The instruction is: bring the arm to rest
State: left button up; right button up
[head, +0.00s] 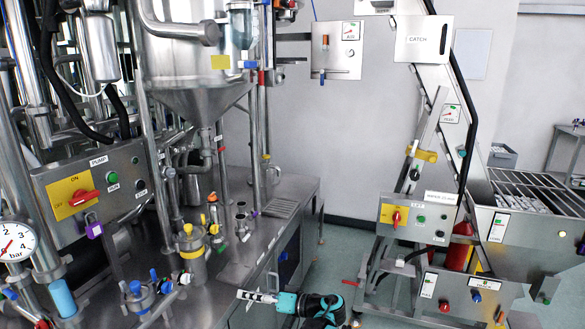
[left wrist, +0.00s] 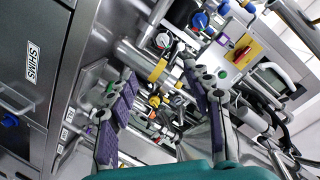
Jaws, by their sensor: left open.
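My left gripper (head: 256,297) is low in the middle of the head view, by the front edge of the steel bench (head: 232,272). Its teal and black wrist is at the bottom edge of the picture. In the left wrist view the two purple-padded fingers of this gripper (left wrist: 162,75) stand wide apart with nothing held between them. Whether the fingers touch the bench cannot be told. My right gripper is not in view.
A drawer front marked SHIMS (left wrist: 33,62) is at the left of the left wrist view. The pump panel (head: 95,190) and steel hopper (head: 185,60) stand at the left. The cap elevator (head: 425,100) stands at the right. Open floor (head: 340,250) lies between bench and elevator.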

pick_arm(q)
jog(key=s+a+r+m+g+h, duration=0.1)
jog(key=s+a+r+m+h, duration=0.15)
jog(key=s+a, duration=0.3)
jog(key=s+a+r+m+h, duration=0.1)
jog(key=s+a+r+h, duration=0.25)
jog(key=s, duration=0.25)
jog(key=s+d+f+t+h, duration=0.1)
jog(key=s+h, duration=0.3)
jog(key=s, duration=0.6)
jog(key=s+d+f+m+t+h, duration=0.1)
jog(key=s+d+f+h, duration=0.1)
jog(key=s, duration=0.9)
jog(key=f+h, duration=0.1)
jog(key=h, duration=0.1)
jog(key=shift+s+f+h, duration=0.15)
jog(key=shift+f+h, duration=0.1)
jog(key=shift+h, duration=0.15)
jog(key=c, duration=0.3)
jog(key=shift+c, duration=0.2)
